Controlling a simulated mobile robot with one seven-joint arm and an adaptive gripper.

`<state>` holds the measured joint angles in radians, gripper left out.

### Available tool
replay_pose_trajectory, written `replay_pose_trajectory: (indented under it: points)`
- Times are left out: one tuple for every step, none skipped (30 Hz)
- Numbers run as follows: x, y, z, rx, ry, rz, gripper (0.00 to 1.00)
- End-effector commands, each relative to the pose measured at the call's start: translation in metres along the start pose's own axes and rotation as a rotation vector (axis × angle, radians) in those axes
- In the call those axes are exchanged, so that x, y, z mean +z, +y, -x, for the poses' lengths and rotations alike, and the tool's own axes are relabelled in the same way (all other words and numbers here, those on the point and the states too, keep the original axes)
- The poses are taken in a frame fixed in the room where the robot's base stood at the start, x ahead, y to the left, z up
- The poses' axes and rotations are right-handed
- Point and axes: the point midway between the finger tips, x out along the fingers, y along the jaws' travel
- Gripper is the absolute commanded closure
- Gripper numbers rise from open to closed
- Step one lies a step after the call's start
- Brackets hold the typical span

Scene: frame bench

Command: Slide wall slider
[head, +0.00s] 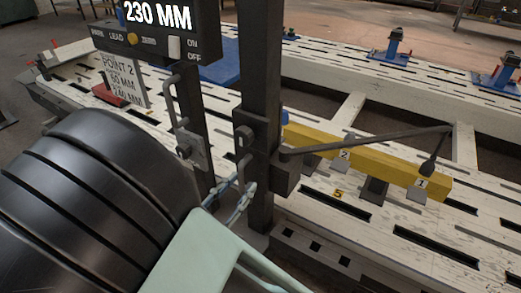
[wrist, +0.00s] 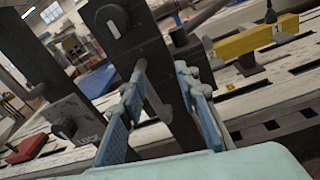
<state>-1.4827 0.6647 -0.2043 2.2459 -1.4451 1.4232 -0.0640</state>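The dark slider block (head: 256,135) sits on a tall black post (head: 260,60), with a long measuring arm (head: 370,142) reaching right from it. My gripper (head: 236,197) is low beside the post in the head view. In the wrist view, my gripper (wrist: 158,88) is open, with blue fingers on either side of the handle and gaps visible on both sides. I cannot tell how deep the handle lies between the fingers.
A display box reading 230 MM (head: 157,20) stands left of the post. A lock block (head: 192,150) sits below it. A yellow beam (head: 365,165) with numbered tags lies under the measuring arm. The slotted white bench (head: 440,225) surrounds them. A sign (head: 122,78) stands behind left.

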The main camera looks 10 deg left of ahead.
Motion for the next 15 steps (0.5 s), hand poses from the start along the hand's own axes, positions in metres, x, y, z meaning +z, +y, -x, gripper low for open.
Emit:
replay_pose_trajectory:
  points:
    - [-0.019, 0.006, 0.018, 0.054, -0.008, 0.071, 0.7]
    - [-0.023, 0.009, 0.026, 0.078, -0.015, 0.105, 0.7]
    - [-0.028, 0.012, 0.034, 0.102, -0.022, 0.138, 0.7]
    - [-0.031, 0.014, 0.039, 0.118, -0.026, 0.158, 0.7]
    - [-0.033, 0.015, 0.042, 0.129, -0.03, 0.172, 0.7]
    - [-0.034, 0.016, 0.045, 0.139, -0.034, 0.186, 0.7]
    - [-0.034, 0.017, 0.045, 0.144, -0.036, 0.192, 0.7]
    - [-0.035, 0.018, 0.044, 0.146, -0.037, 0.195, 0.7]
    - [-0.034, 0.018, 0.041, 0.146, -0.037, 0.196, 0.7]
    - [-0.034, 0.018, 0.037, 0.144, -0.037, 0.195, 0.7]
    - [-0.034, 0.019, 0.033, 0.143, -0.038, 0.194, 0.7]
    - [-0.034, 0.02, 0.027, 0.143, -0.038, 0.193, 0.7]
    - [-0.034, 0.02, 0.022, 0.142, -0.037, 0.193, 0.7]
    - [-0.034, 0.021, 0.016, 0.142, -0.037, 0.192, 0.7]
    - [-0.034, 0.022, 0.008, 0.14, -0.037, 0.191, 0.7]
